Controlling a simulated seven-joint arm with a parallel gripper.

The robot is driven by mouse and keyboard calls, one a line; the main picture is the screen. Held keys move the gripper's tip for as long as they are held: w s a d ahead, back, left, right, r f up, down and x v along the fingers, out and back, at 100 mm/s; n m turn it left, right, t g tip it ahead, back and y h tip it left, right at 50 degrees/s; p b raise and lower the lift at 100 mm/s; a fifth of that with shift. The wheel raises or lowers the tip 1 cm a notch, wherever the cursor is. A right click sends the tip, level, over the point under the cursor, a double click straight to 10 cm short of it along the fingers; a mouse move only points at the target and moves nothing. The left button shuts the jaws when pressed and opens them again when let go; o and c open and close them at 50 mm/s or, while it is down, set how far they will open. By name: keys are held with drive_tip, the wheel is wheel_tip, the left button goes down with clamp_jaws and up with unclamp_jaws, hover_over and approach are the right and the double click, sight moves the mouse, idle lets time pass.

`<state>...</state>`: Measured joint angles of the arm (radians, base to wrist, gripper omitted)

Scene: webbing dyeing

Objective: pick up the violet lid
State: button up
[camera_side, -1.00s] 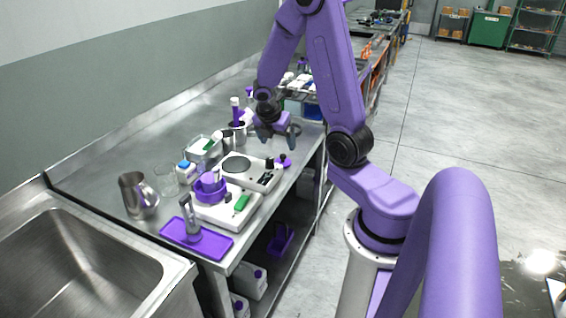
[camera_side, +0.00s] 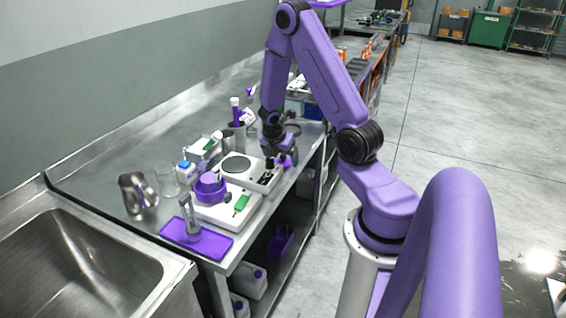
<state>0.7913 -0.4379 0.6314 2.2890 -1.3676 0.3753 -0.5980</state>
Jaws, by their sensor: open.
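Whether the fingers touch the lid cannot be told from this view.
The bench's front edge is close on the right.

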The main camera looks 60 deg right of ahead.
drive_tip(key=shift+d+f, duration=0.1)
drive_tip(key=shift+f, duration=0.2)
drive_tip(key=c, duration=1.1)
drive_tip(key=shift+r, duration=0.1)
drive_tip(key=shift+c, duration=0.2)
